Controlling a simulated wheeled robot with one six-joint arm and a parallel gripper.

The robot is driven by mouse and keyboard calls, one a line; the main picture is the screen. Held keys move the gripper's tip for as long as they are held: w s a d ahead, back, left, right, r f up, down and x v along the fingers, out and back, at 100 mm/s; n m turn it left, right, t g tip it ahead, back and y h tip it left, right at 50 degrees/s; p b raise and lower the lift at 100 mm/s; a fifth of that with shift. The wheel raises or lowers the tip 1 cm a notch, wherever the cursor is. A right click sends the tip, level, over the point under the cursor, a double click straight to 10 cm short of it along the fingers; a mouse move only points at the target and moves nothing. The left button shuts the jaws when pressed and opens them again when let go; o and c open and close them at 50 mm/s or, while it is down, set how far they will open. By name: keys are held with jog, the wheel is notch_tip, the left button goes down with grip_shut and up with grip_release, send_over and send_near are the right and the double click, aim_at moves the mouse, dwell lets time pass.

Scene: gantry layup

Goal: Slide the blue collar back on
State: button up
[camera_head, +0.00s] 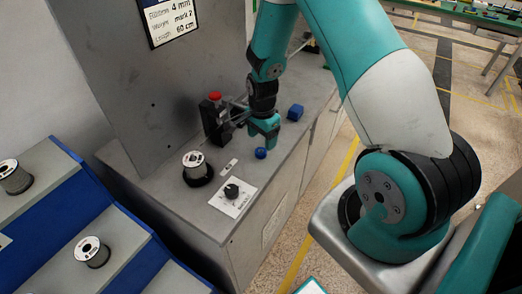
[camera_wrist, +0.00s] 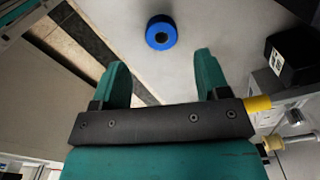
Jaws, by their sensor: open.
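The blue collar (camera_head: 260,153) lies on the grey bench top, just in front of my gripper (camera_head: 265,128). In the wrist view the collar (camera_wrist: 160,45) is a short blue ring with a dark centre, lying beyond the fingertips and roughly midway between them. My gripper (camera_wrist: 162,75) has its two teal fingers apart with nothing between them. The collar is apart from both fingers. I cannot tell which part the collar fits on.
A black device with a red button (camera_head: 214,98) stands left of my gripper, with thin rods beside it. A blue block (camera_head: 295,112) sits to the right. A wire spool (camera_head: 194,162) and a black knob on a white card (camera_head: 232,191) are nearer. A sign (camera_head: 168,14) hangs behind.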

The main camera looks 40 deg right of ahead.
aim_at(260, 149)
jog(key=shift+w+a+f+p, duration=0.15)
jog(key=shift+f+p, duration=0.45)
jog(key=shift+f, duration=0.8)
jog(key=shift+s+a+f+p, duration=0.1)
jog(key=shift+f+p, duration=0.45)
jog(key=shift+f, duration=0.8)
jog(key=c, duration=1)
